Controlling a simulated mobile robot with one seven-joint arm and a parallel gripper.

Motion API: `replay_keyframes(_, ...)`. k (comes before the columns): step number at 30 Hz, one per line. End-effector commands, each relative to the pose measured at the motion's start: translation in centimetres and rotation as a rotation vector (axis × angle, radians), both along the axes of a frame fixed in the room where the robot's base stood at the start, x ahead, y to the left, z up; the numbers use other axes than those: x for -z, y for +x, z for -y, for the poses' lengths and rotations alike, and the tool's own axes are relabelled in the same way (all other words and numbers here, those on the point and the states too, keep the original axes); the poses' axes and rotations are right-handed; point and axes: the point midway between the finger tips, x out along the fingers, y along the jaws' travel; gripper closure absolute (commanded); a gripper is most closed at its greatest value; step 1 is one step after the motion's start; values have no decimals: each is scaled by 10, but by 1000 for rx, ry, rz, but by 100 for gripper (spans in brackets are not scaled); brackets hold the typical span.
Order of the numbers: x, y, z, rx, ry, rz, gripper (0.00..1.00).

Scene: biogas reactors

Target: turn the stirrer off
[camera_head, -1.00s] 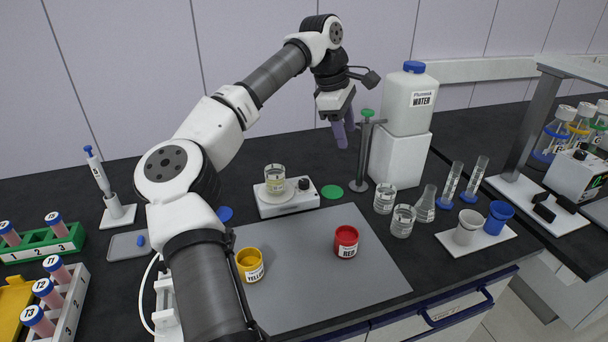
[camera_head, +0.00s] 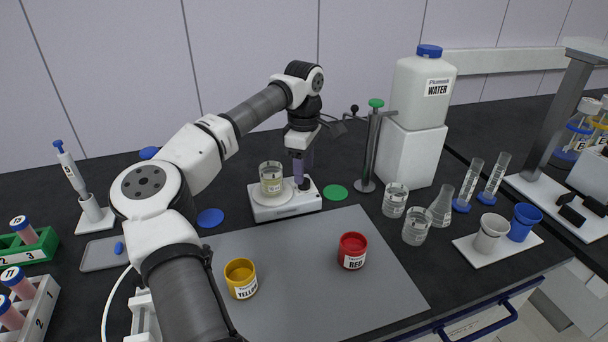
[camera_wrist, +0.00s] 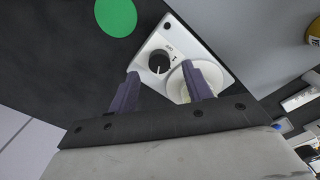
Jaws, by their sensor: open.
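The stirrer (camera_head: 285,208) is a white box with a round plate, standing on the dark bench at the back edge of the grey mat. A glass beaker (camera_head: 270,180) with pale yellowish contents stands on its plate. In the wrist view the stirrer (camera_wrist: 206,48) shows its black knob (camera_wrist: 159,61) with small markings beside it. My gripper (camera_head: 303,182) is over the stirrer's right end, where the knob is. In the wrist view my gripper (camera_wrist: 163,82) is open, its two purple fingers apart with the knob seen between and beyond them. I cannot tell whether they touch it.
A green disc (camera_head: 335,192) lies right of the stirrer, before a metal stand (camera_head: 371,150) with a green top. Glass beakers (camera_head: 395,200) and a water container (camera_head: 420,90) stand farther right. Yellow (camera_head: 240,278) and red (camera_head: 352,250) jars stand on the mat (camera_head: 300,285).

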Motion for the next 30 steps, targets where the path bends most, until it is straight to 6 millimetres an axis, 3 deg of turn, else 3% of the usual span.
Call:
replay_keyframes(7,28,0,0,0,-1,-1,50)
replay_keyframes(17,32,0,0,0,0,1,50)
replay_keyframes(27,32,0,0,0,0,0,92)
replay_keyframes(30,31,0,0,-1,0,0,95)
